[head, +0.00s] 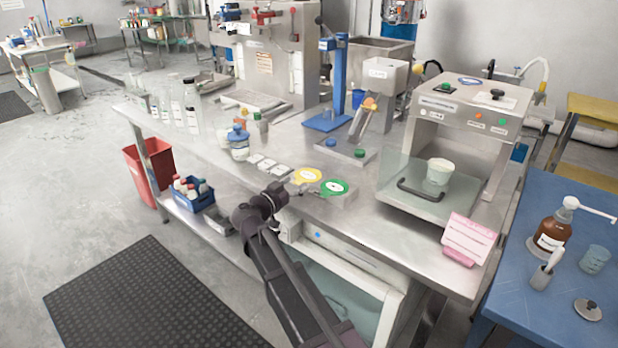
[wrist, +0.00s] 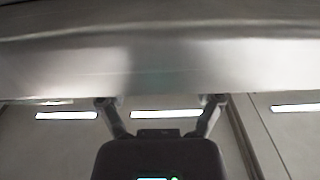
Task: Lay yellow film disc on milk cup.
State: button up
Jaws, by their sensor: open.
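The yellow film disc (head: 307,175) lies near the front edge of the steel bench, beside a green disc (head: 334,187). A pale cup with white contents (head: 439,171), apparently the milk cup, stands upright at the open front of the steel machine on the right. My arm reaches up to the bench's front edge, left of and below the yellow disc. My gripper (wrist: 160,101) is open in the wrist view, its two fingers spread with nothing seen between them. The discs and the cup do not show in the wrist view.
A steel edge (wrist: 160,60) spans the wrist view just beyond my fingers. White tiles (head: 270,165) and a blue-lidded jar (head: 238,142) stand left of the discs. A clear panel with a dark handle (head: 420,190) is before the cup. A pink card (head: 468,238) stands at the front right.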

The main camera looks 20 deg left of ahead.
jog(key=c, duration=0.9)
jog(key=shift+o, duration=0.2)
jog(key=shift+r, duration=0.1)
notch_tip(320, 180, up, 4)
jog(key=p, duration=0.4)
jog(key=p+v, duration=0.1)
jog(key=v, duration=1.5)
jog(key=shift+d+r, duration=0.3)
jog(key=shift+r, duration=0.05)
jog(key=shift+s, duration=0.15)
